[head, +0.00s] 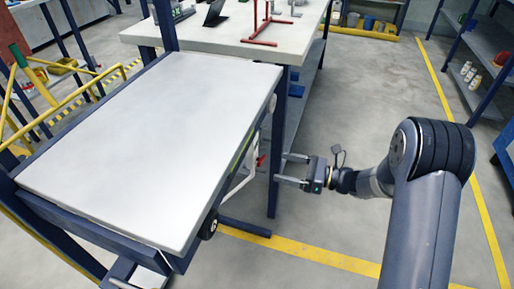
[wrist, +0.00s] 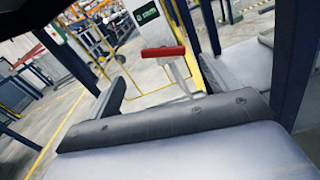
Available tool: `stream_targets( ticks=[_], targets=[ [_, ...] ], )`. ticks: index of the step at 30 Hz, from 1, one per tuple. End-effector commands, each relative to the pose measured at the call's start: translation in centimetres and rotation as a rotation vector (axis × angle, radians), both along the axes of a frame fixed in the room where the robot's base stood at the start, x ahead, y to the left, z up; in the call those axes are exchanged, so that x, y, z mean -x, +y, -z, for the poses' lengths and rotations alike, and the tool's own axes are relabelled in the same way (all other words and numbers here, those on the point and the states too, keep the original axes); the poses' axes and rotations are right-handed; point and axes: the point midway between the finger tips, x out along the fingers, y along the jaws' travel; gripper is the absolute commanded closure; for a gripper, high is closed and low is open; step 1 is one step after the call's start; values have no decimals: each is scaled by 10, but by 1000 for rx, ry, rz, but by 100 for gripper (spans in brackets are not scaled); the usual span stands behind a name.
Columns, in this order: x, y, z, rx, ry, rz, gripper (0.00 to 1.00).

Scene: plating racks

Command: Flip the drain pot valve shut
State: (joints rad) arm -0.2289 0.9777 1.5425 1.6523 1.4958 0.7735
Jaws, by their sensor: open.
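A red handle (wrist: 163,53), which looks like the drain pot valve's lever, sits on a pale stem in the wrist view. It lies crosswise in the picture, ahead of my fingers and between them. In the head view a small red part (head: 261,160) shows beside the white pipe (head: 247,172) under the table's right edge. My gripper (head: 280,167) is open and empty, just right of that red part, with a finger on each side in the wrist view (wrist: 163,84). No contact is visible. The pot itself is mostly hidden by the tabletop.
The large white-topped table (head: 150,145) fills the left, its edge close to my fingertips. A blue post (head: 278,130) stands beside the gripper. A second bench (head: 230,35) with a red stand (head: 262,25) is behind. Grey floor (head: 345,110) is clear to the right, before shelves.

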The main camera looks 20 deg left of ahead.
Motion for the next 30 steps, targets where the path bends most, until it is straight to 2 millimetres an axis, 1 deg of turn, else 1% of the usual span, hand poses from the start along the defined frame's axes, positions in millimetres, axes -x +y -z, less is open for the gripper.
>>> stream_targets(
  ticks=[5, 8, 15, 19, 24, 30],
  targets=[
    [-2, 12, 2, -15, 21, 7, 17],
    [0, 27, 3, -13, 19, 5, 17],
    [6, 73, 3, -12, 17, 5, 17],
    [8, 93, 2, -12, 17, 5, 17],
    [9, 106, 1, -12, 16, 7, 17],
    [9, 109, 0, -12, 16, 8, 17]
  ],
)
